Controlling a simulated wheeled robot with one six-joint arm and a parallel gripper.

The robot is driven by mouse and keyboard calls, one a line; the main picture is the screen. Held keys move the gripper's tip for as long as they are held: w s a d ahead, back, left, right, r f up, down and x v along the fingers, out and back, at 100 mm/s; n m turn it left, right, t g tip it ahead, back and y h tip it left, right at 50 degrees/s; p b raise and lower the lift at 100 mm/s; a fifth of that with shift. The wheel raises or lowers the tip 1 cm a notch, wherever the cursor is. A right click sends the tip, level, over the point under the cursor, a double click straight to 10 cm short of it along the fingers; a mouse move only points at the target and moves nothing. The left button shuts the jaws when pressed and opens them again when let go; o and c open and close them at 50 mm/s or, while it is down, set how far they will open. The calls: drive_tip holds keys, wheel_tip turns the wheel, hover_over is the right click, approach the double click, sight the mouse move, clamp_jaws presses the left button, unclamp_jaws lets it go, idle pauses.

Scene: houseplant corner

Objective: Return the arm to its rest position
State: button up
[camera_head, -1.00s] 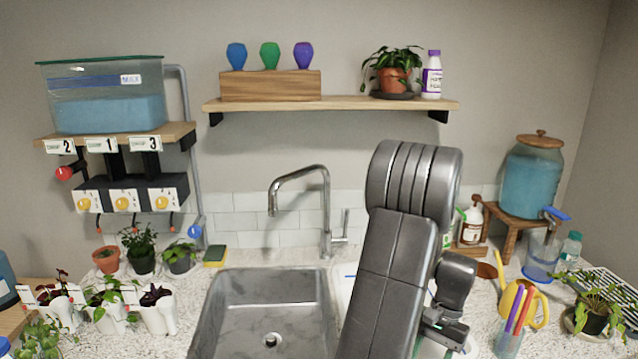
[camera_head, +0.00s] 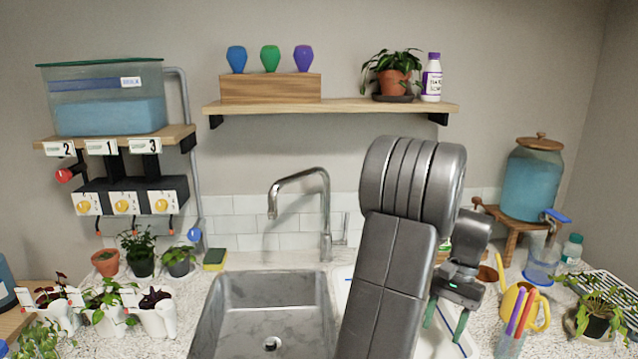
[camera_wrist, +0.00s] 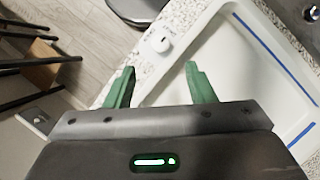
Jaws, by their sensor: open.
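My arm stands folded in front of the counter in the head view and hides part of what lies behind it. My gripper (camera_head: 447,322) hangs at the arm's right side, its two green fingers pointing down, spread apart and empty. In the wrist view my gripper (camera_wrist: 160,82) also shows its green fingers apart with nothing between them. Below it are the counter edge and a white tray (camera_wrist: 216,82) with blue lines; the fingers appear apart from the tray, though the exact height is hard to tell.
The sink (camera_head: 225,310) and faucet (camera_head: 325,215) are left of my arm. A yellow watering can (camera_head: 535,308), a cup of pens (camera_head: 508,342) and a potted plant (camera_head: 597,315) stand right. A wall shelf (camera_head: 330,105) is above. A small white round object (camera_wrist: 160,40) sits on the counter edge.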

drive_tip(key=x, duration=1)
drive_tip(key=shift+s+a+f+p, duration=0.1)
drive_tip(key=shift+s+f+p, duration=0.1)
drive_tip(key=shift+p, duration=0.1)
drive_tip(key=shift+w+n+b, duration=0.25)
drive_tip(key=shift+n+b, duration=0.05)
drive_tip(key=shift+n, duration=0.3)
drive_tip(key=shift+a+n+g+h+b, duration=0.1)
drive_tip(key=shift+n+g+h+b, duration=0.2)
drive_tip(key=shift+n+h, duration=0.65)
drive_tip(key=n+h+b, duration=0.1)
drive_tip(key=n, duration=0.4)
drive_tip(key=shift+b, duration=0.4)
drive_tip(key=n+h+b, duration=0.1)
drive_tip(key=n, duration=0.2)
drive_tip(key=n+h+b, duration=0.1)
drive_tip(key=n+b, duration=0.1)
drive_tip(key=n, duration=0.1)
drive_tip(key=shift+a, duration=0.2)
drive_tip(key=n+b, duration=0.1)
drive_tip(key=n, duration=0.1)
drive_tip(key=n+t+h+b, duration=0.1)
drive_tip(key=n, duration=0.1)
drive_tip(key=shift+s+r+h, duration=0.1)
drive_tip(key=shift+h, duration=0.15)
drive_tip(key=shift+r, duration=0.15)
